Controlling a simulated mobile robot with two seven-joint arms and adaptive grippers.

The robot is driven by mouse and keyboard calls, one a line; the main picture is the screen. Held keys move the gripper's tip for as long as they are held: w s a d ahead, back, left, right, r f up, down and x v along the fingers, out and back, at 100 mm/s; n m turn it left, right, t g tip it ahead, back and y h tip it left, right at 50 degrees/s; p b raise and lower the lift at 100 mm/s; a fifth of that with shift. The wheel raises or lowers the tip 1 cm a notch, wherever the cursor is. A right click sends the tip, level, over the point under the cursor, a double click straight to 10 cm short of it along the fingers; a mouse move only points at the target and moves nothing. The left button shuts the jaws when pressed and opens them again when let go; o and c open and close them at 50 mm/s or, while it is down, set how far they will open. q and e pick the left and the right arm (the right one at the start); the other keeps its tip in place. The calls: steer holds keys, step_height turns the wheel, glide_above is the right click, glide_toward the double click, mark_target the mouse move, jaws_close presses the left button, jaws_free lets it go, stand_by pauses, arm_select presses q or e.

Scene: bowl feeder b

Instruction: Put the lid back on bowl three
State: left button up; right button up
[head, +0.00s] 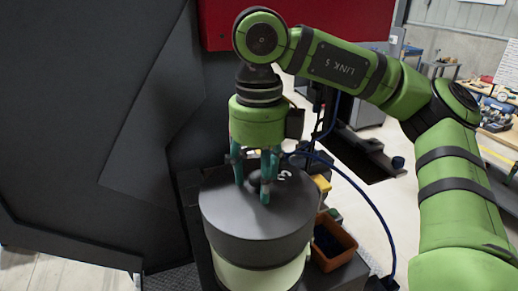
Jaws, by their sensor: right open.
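A round dark grey lid (225,212) lies on top of a bowl (262,276), whose pale cream side shows below it. A white mark, perhaps a 3, is on the lid near its far right edge. My right gripper (252,190) points straight down over the lid's middle. Its teal fingers are apart, on either side of a dark knob (254,179) on the lid. I cannot tell whether the fingertips touch the lid. My left gripper is not in view.
A large dark panel (85,110) stands close on the left, and a red box (345,18) is behind my arm. An orange bin (335,240) with dark contents sits right of the bowl. A blue cable (375,205) loops at the right. Workbenches stand far right.

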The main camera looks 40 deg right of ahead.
mark_target(259, 175)
step_height(259, 175, up, 3)
steer(key=shift+r+b, duration=0.1)
steer(key=shift+b, duration=0.3)
step_height(259, 175, up, 9)
steer(key=p, duration=0.2)
steer(key=shift+f, duration=0.2)
